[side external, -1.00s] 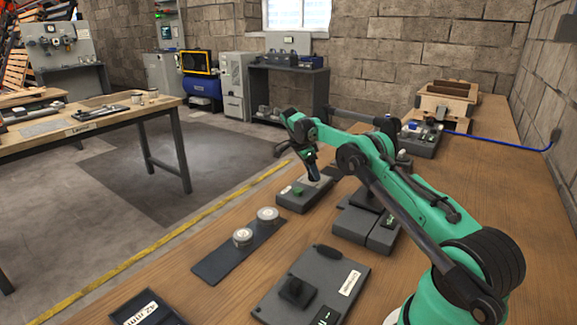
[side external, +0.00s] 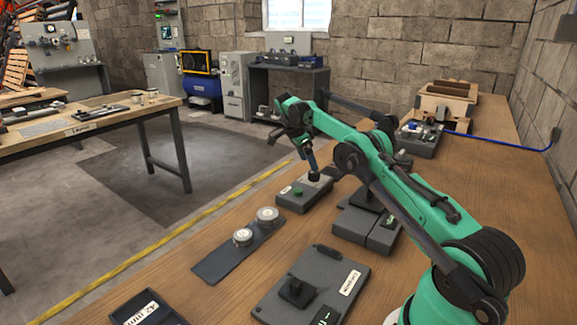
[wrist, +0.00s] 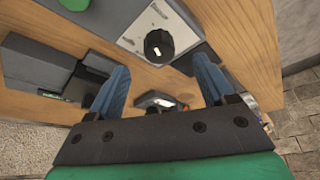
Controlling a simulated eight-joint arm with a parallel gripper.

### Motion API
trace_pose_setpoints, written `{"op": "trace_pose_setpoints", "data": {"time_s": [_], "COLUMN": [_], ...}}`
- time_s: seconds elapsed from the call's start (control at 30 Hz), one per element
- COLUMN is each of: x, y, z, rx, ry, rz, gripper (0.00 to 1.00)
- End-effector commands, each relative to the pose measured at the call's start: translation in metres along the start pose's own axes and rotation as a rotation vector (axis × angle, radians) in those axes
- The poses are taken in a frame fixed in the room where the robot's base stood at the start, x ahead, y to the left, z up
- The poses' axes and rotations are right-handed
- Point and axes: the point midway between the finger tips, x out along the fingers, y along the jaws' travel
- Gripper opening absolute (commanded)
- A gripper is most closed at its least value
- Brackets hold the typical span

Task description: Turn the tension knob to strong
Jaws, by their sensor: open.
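A black round knob (wrist: 159,47) with a white pointer mark sits on a pale plate (wrist: 176,20) in the wrist view. In the side external view the knob (side external: 314,177) stands on a grey box (side external: 300,204) beside a green button (side external: 298,191). My gripper (wrist: 161,66) is open, with blue fingers on either side of and apart from the knob in the wrist view. In the side external view my gripper (side external: 310,158) is just above the knob. The plate's lettering is too small to read, so the setting cannot be told.
Two round metal pieces (side external: 267,214) (side external: 242,236) stand on a dark strip (side external: 212,268), nearer the camera. A dark plate with a black block (side external: 295,291) lies in the foreground. Grey boxes (side external: 364,226) stand right of the knob's box. Bare wood lies between them.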

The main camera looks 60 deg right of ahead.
Motion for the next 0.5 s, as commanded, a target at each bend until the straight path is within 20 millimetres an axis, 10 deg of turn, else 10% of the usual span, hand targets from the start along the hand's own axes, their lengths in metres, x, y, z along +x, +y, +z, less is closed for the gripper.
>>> {"op": "trace_pose_setpoints", "data": {"time_s": [0.5], "x": [-0.016], "y": [0.001], "z": [0.0], "rx": [-0.001], "ry": [0.0], "rz": [0.0], "gripper": [0.76]}}
